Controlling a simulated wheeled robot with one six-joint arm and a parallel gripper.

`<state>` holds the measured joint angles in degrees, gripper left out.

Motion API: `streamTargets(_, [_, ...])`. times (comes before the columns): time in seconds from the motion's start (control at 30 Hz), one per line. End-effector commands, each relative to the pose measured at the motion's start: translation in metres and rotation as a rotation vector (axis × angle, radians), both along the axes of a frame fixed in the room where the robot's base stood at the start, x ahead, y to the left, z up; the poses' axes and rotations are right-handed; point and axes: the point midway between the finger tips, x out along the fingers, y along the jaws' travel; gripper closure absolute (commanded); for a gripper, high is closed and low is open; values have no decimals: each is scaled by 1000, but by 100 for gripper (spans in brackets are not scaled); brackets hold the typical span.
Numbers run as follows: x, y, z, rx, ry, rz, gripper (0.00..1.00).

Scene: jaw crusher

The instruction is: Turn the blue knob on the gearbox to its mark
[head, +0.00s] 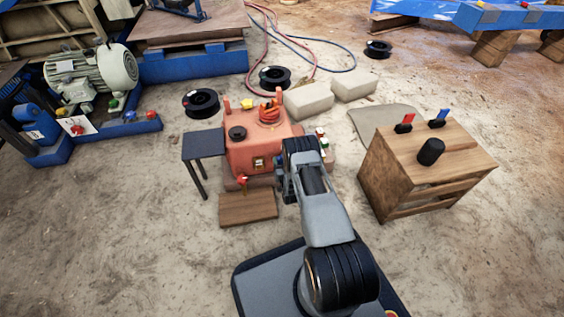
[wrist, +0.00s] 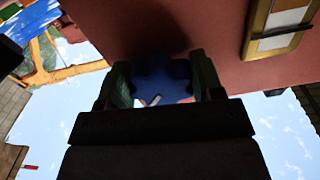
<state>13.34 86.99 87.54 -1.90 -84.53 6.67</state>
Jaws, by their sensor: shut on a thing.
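The red gearbox (head: 255,148) stands on the ground in the middle of the head view. Its red face (wrist: 205,30) fills the upper part of the wrist view. The blue knob (wrist: 170,78) with lobed edges sits against that face, with a short pale line on it. My gripper (wrist: 165,85) is shut on the knob, one finger on each side. In the head view, my arm hides the knob and most of the gripper (head: 284,184). I cannot make out the mark beside the knob; the face there is in shadow.
A brass-framed gauge (wrist: 279,28) is on the same face, right of the knob in the wrist view. A small dark table (head: 204,144) stands left of the gearbox and a wooden board (head: 248,208) lies in front. A wooden crate (head: 385,180) stands to the right.

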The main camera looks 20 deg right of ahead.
Motion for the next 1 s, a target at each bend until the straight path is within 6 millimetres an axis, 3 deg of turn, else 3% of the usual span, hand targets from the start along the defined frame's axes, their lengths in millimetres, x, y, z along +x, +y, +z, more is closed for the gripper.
streamTargets(0.5, [-1,-3,0,-456,92,1,63])
streamTargets(1.0, [-1,-4,1,-697,142,1,63])
